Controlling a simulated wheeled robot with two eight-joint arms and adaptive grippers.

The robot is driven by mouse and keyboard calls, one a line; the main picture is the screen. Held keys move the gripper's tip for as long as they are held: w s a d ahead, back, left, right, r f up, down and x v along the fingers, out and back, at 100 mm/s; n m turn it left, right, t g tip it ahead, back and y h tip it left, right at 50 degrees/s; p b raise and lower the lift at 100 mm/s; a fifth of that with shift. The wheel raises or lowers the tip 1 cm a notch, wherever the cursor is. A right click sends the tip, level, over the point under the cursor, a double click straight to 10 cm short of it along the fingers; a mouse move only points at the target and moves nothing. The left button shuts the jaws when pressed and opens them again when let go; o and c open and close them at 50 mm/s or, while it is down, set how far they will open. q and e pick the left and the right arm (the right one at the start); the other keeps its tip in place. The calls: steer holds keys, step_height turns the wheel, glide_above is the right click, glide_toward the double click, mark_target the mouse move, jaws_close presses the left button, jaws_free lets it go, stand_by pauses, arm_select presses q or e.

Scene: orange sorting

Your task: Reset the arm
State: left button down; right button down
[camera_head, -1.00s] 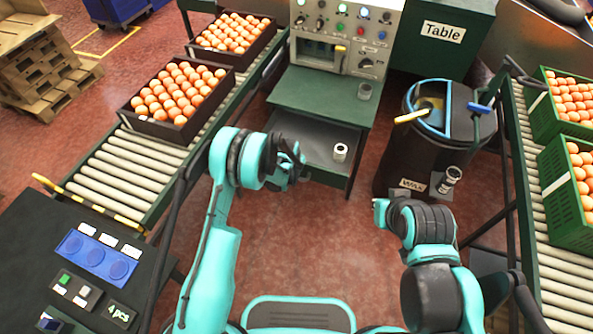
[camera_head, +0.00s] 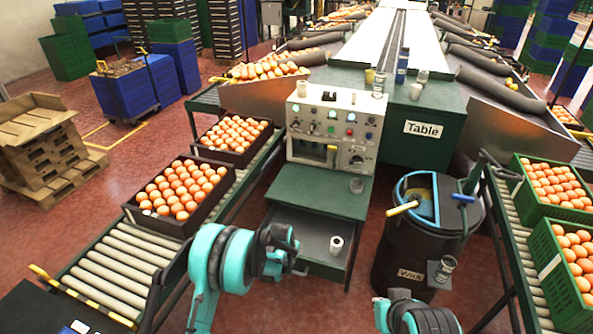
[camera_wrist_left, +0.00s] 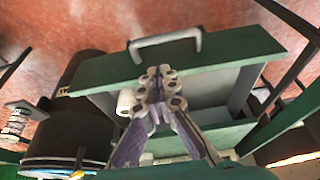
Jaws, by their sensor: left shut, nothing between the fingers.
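My left arm (camera_head: 215,262) rises from the bottom of the head view, turquoise with dark joints. Its gripper (camera_head: 291,260) is in front of the green machine's open drawer, empty. In the left wrist view the gripper's fingers (camera_wrist_left: 160,82) meet at their tips, shut, over the drawer. My right arm (camera_head: 415,315) shows only in part at the bottom edge; its gripper is not seen.
A white roll (camera_head: 336,245) lies in the drawer (camera_head: 310,228). A black wax barrel (camera_head: 412,250) stands to the right. Roller conveyors hold black crates (camera_head: 150,222) of oranges at left and green crates (camera_head: 553,275) at right.

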arm_select(q)
steer(key=s+a+r+t, duration=0.1)
steer(key=s+a+r, duration=0.15)
steer(key=r, duration=0.45)
steer(key=s+a+r+n, duration=0.15)
steer(key=s+r, duration=0.25)
steer(key=r, duration=0.4)
steer(key=s+a+r+t, duration=0.1)
steer(key=s+a+r, duration=0.2)
steer(key=r, duration=0.4)
steer(key=s+a+r+n, duration=0.1)
steer(key=s+a+r, duration=0.2)
steer(key=s, duration=0.8)
steer(key=s+a+r+n+t+y, duration=0.1)
steer(key=s+a+r, duration=0.2)
steer(key=s, duration=0.8)
steer(key=shift+a+r, duration=0.15)
steer(key=shift+a, duration=0.55)
